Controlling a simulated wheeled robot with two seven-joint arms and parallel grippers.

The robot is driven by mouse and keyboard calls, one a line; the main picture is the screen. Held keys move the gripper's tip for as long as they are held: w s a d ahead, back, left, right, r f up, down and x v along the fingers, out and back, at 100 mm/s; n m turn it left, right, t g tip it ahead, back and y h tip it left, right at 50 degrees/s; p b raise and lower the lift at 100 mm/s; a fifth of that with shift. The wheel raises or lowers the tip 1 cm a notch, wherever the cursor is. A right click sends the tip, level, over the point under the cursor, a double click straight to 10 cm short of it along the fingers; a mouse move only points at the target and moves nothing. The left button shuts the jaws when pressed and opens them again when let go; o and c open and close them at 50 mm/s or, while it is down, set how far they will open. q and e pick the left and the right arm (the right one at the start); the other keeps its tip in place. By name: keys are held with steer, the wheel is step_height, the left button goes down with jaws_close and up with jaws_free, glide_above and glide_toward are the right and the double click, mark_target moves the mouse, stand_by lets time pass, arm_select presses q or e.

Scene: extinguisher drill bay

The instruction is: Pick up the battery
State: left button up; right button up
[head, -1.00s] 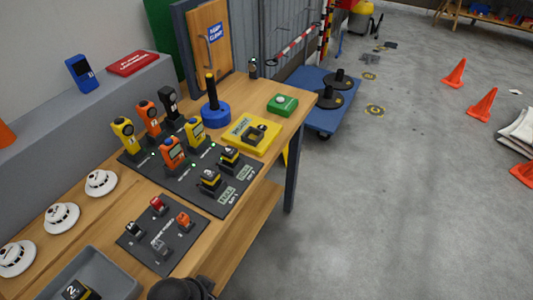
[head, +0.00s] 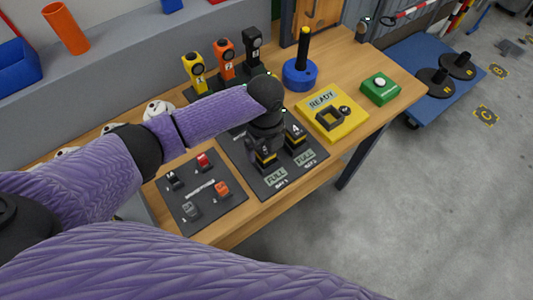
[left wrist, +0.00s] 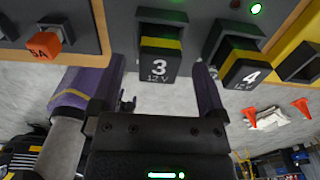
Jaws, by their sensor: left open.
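The black battery with a yellow band, marked 3 and 12V (left wrist: 160,62), sits in the charging panel in the left wrist view. Its end face shows between the two fingers of my open left gripper (left wrist: 155,85), and I cannot tell whether either finger touches it. In the head view, battery 3 (head: 265,164) is partly hidden by the left gripper (head: 265,138), which is over the panel (head: 240,170). Battery 4 (head: 295,134) sits beside it to the right, and also shows in the left wrist view (left wrist: 241,66). My right gripper is not in view.
A yellow READY plate with a square socket (head: 328,118) lies right of the panel. A green button box (head: 380,88) and a blue base with a black post (head: 300,72) stand behind. A switch panel (head: 200,205) lies at front left.

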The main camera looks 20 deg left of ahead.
arm_select(q)
step_height(320, 180, down, 2)
steer(key=shift+s+f+b, duration=0.1)
steer(key=shift+f+b, duration=0.15)
steer(key=shift+b, duration=0.05)
jaws_close()
